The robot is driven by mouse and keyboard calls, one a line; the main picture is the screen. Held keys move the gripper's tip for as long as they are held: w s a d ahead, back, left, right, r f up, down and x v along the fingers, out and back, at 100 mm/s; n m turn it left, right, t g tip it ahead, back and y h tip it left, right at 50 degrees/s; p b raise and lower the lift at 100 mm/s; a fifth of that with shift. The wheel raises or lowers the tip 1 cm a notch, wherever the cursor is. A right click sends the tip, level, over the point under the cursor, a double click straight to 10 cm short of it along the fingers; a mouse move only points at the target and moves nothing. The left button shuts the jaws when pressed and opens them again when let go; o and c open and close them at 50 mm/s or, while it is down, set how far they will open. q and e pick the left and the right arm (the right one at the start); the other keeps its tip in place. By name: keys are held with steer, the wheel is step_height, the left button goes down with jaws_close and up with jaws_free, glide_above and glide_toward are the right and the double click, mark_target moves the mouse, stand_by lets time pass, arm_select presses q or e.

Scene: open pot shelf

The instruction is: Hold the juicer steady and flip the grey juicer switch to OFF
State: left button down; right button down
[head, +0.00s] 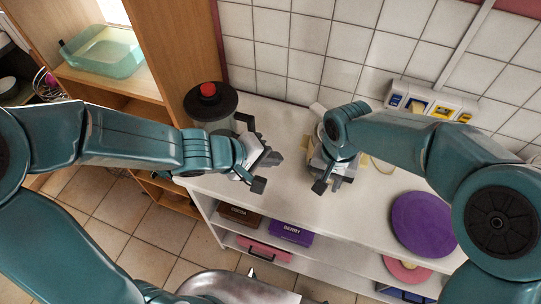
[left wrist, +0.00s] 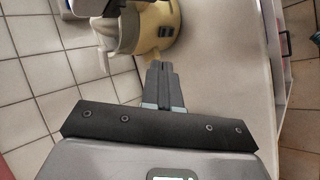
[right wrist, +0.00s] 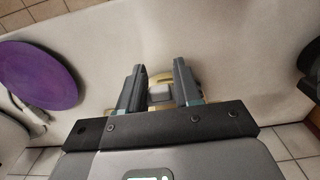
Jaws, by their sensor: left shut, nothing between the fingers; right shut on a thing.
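The juicer is a cream-yellow body (left wrist: 158,40) with a white spouted top, standing upright on the white counter in the left wrist view. A small dark grey switch (left wrist: 165,32) shows on its side; its position is too small to read. In the head view my right arm hides most of the juicer. My right gripper (head: 325,172) is shut on the juicer, with its fingers either side of a yellow and grey part (right wrist: 160,93) in the right wrist view. My left gripper (head: 265,160) is shut and empty, left of the juicer and apart from it, fingertips towards its switch side.
A dark appliance with a red knob (head: 208,90) stands behind my left forearm. A purple disc (head: 424,222) lies on the counter (head: 372,200) at right. Socket panels (head: 430,102) are on the tiled wall. Cocoa (head: 240,215) and purple (head: 290,233) boxes sit on the shelf below.

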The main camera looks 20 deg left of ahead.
stand_by(0.4)
steer(key=c, duration=0.7)
jaws_free()
